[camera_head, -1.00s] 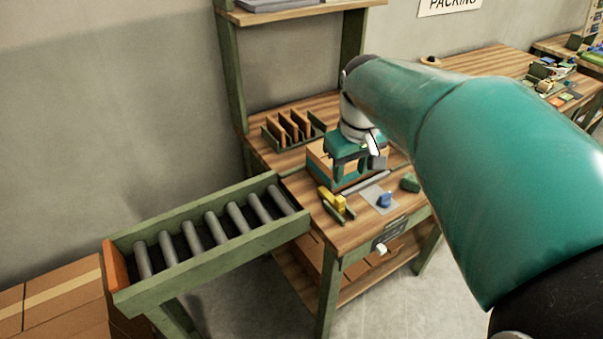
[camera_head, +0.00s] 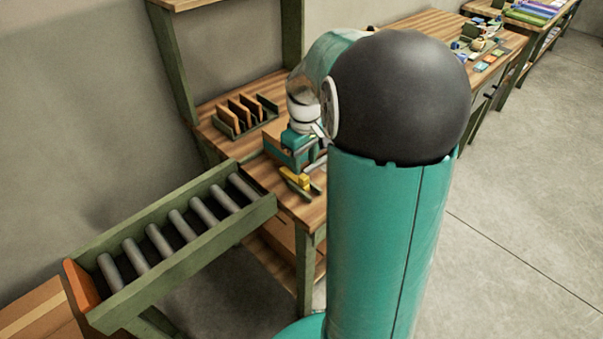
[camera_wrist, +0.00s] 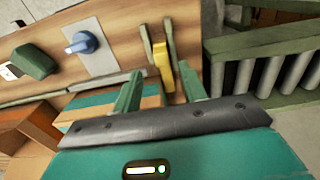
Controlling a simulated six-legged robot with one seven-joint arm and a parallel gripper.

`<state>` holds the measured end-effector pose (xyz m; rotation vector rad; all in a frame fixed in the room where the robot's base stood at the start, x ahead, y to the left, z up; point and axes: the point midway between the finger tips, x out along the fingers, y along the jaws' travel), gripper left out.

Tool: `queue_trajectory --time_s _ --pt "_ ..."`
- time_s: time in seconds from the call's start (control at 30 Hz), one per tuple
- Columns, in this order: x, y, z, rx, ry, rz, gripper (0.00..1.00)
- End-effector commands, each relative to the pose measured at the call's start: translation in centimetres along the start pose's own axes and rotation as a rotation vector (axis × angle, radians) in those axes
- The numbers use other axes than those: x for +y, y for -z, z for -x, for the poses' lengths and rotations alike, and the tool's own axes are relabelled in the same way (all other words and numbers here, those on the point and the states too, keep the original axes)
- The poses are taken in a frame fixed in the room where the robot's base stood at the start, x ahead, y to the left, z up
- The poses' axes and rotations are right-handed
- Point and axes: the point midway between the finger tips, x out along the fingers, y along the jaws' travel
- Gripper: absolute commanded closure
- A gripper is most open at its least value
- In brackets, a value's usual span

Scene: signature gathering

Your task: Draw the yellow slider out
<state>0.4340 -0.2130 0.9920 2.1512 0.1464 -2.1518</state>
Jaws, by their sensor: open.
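The yellow slider (camera_head: 297,178) sits between green rails (camera_head: 293,189) on the wooden bench top, near its front left edge. In the wrist view the yellow slider (camera_wrist: 163,66) stands between two green rails, beyond my fingers. My gripper (camera_wrist: 158,90) is open, with its two teal fingers apart and nothing between them in its grip. The slider shows in the gap between the fingers, toward the right finger, and looks clear of both. In the head view my gripper (camera_head: 293,160) hangs just behind the slider, partly hidden by my arm.
A blue knob (camera_wrist: 81,43) on a grey plate and a dark green block (camera_wrist: 33,62) are left of the slider in the wrist view. A roller conveyor (camera_head: 180,235) adjoins the bench at left. A slotted rack (camera_head: 243,115) stands behind.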

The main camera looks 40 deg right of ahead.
Motion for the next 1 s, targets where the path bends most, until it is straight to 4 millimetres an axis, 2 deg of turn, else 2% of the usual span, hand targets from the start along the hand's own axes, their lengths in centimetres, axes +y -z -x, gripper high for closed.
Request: queue_trajectory --time_s 0.1,0.3,0.63,0.67,0.87,1.0 --pt "-0.2 0.1 -2.4 -0.003 0.002 0.002 0.58" --pt "-0.3 0.3 -4.8 -0.002 0.001 0.004 0.58" --pt "-0.4 0.4 -5.2 0.000 -0.001 0.004 0.58" --pt "-0.4 0.4 -5.2 0.000 -0.001 0.004 0.60" --pt "-0.4 0.4 -5.2 0.000 -0.001 0.004 0.99" --pt "-0.4 0.4 -5.2 0.000 -0.001 0.004 1.00"
